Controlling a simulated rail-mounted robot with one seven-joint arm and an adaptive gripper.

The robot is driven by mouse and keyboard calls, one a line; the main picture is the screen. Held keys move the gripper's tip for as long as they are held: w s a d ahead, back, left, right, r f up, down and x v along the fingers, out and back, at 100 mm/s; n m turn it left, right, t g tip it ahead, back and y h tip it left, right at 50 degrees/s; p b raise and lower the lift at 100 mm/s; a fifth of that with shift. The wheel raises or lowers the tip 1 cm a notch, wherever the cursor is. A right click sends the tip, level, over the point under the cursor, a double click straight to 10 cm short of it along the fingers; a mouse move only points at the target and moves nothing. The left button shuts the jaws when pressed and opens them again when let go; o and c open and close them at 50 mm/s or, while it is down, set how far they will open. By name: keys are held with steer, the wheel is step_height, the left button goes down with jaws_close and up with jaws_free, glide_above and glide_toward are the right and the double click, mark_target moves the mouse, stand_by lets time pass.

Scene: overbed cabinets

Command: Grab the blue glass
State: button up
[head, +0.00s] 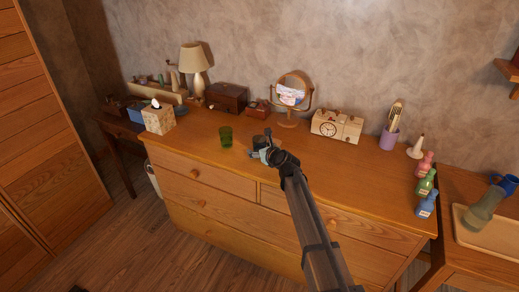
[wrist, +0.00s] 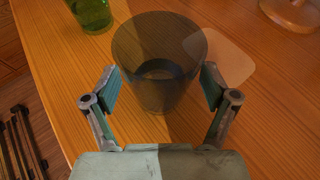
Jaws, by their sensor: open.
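A dark, see-through glass (wrist: 158,50) with a bluish-grey tint stands upright on the wooden dresser top, in the centre of the wrist view. In the head view this glass (head: 259,140) is small and partly hidden by my gripper (head: 262,153). In the wrist view my gripper (wrist: 160,82) is open, with one finger at each side of the glass's lower part. I see gaps between the fingers and the glass wall. I cannot tell how deep the glass sits between them.
A green glass (head: 226,136) stands to the left on the dresser (head: 330,172). A mirror (head: 291,92), a clock (head: 328,129) and a wooden box (head: 227,97) stand behind. Coloured bottles (head: 426,184) are at the right end. The dresser top right of my gripper is mostly clear.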

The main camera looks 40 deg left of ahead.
steer(key=c, duration=1.4)
steer(key=shift+r, duration=0.25)
